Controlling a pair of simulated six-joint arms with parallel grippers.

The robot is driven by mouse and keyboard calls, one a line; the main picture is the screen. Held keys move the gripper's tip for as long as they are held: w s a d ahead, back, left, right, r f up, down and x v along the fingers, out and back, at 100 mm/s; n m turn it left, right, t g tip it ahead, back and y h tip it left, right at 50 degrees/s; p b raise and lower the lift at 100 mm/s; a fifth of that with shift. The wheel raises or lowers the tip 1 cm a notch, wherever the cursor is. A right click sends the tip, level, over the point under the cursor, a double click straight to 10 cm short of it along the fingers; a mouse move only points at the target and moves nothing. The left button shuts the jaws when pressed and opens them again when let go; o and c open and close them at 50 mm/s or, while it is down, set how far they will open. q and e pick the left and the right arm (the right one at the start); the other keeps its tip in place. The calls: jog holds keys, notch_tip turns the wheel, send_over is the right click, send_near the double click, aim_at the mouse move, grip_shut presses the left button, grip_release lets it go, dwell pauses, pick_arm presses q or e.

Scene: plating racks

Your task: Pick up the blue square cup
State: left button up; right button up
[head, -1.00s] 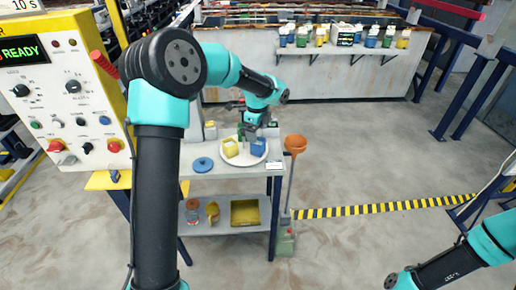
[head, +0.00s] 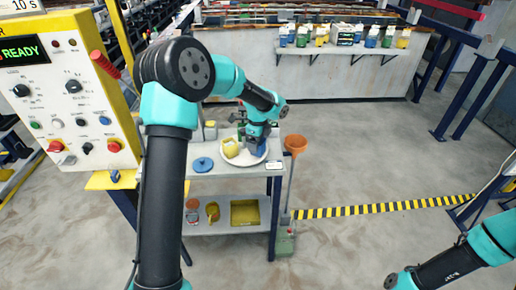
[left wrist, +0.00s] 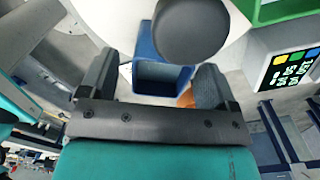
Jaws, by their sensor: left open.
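The blue square cup (head: 260,150) stands on the right part of a white round plate (head: 231,158) on the small table, partly covered by my gripper in the head view. My left gripper (head: 255,141) is right above and around it. In the left wrist view the open-topped blue cup (left wrist: 160,77) lies between the two spread fingers of the left gripper (left wrist: 155,82), with space on both sides. A dark round shape (left wrist: 190,30) covers part of the cup there. The left gripper is open.
A yellow cup (head: 230,147) stands beside the blue one on the plate. A blue disc (head: 203,164) lies to the left. An orange funnel (head: 296,143) stands just right of the table. More colored cups stand on a far wall shelf (head: 340,49).

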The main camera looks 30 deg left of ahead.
pick_arm(q)
jog(key=shift+c, duration=0.5)
jog(key=c, duration=0.9)
jog(key=shift+r, duration=0.1)
jog(key=shift+c, duration=0.2)
jog(key=shift+r, duration=1.3)
jog(key=s+d+r, duration=0.1)
jog(key=s+d, duration=0.2)
jog(key=s, duration=0.4)
jog(key=s+d+r, duration=0.1)
jog(key=s+d, duration=0.3)
jog(key=s, duration=0.3)
jog(key=shift+d+r, duration=0.15)
jog(key=shift+d, duration=0.05)
